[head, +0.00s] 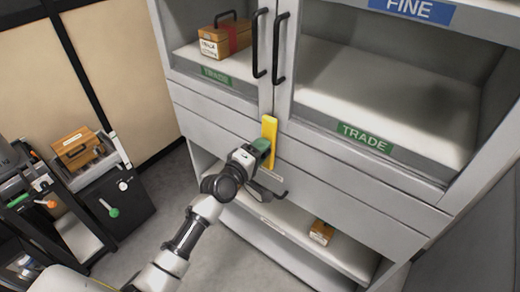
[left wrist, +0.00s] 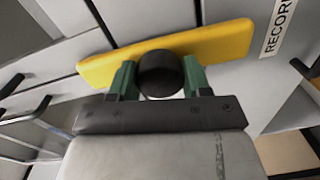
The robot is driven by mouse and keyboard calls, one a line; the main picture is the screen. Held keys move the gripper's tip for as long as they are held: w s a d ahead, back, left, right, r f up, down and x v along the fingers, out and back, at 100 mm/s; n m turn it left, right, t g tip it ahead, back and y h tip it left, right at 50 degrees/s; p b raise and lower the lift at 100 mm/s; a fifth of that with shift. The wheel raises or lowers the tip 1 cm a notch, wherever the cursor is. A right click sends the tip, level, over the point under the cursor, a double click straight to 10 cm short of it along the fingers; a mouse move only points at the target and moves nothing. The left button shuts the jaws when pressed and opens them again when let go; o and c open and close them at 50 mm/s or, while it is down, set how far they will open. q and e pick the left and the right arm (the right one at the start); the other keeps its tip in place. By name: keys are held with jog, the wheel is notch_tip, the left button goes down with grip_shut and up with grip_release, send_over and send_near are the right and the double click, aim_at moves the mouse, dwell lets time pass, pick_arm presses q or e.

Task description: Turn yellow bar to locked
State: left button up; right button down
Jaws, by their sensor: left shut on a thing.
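The yellow bar (head: 270,128) is on the front of the grey cabinet, just below the meeting edges of its two doors. It stands near upright, slightly tilted, in the head view. In the left wrist view the yellow bar (left wrist: 215,42) runs across behind my fingers. My left gripper (head: 262,147) is at the bar's lower part. In the left wrist view its green fingers (left wrist: 160,80) are shut on a round black knob (left wrist: 160,73) in front of the bar. The bar's lower end is partly hidden by the gripper. My right gripper is not in view.
Two black door handles (head: 279,48) rise above the bar. A small wooden box (head: 321,232) sits on the open lower shelf. A black cart (head: 120,205) stands at the left.

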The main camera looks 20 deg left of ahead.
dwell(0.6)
pick_arm(q)
jog(key=o, duration=1)
jog(key=b+v, duration=0.1)
jog(key=v, duration=0.9)
jog(key=shift+s+a, duration=0.15)
jog(key=shift+s, duration=0.2)
